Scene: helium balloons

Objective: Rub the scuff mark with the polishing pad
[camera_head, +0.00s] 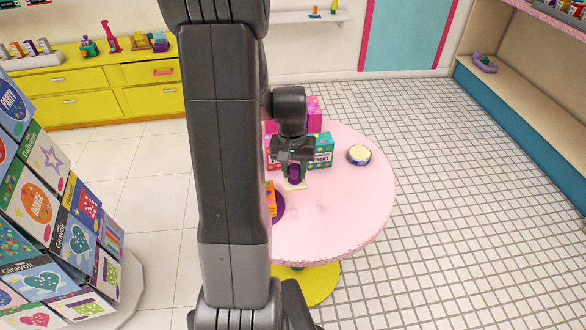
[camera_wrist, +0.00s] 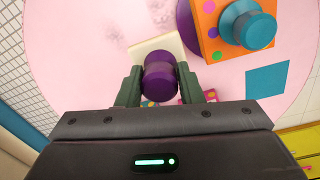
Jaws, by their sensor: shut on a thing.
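My gripper (camera_head: 294,168) is low over the round pink table (camera_head: 340,215), shut on a purple knob, the handle of the polishing pad (camera_wrist: 159,76). In the wrist view the knob sits between both fingers (camera_wrist: 159,88). A flat cream square (camera_wrist: 150,48) shows under and beyond the knob, close to the table; I cannot tell whether it touches the top. Faint reddish smudges that may be the scuff mark (camera_wrist: 160,12) show on the pink top beyond the pad in the wrist view.
An orange dotted box (camera_wrist: 208,32) with a teal knob (camera_wrist: 246,27) stands close to the pad, on a purple disc (camera_head: 279,206). A teal box (camera_head: 322,150) and pink box (camera_head: 315,112) stand behind. A round tin (camera_head: 359,155) is right. The table's front right is clear.

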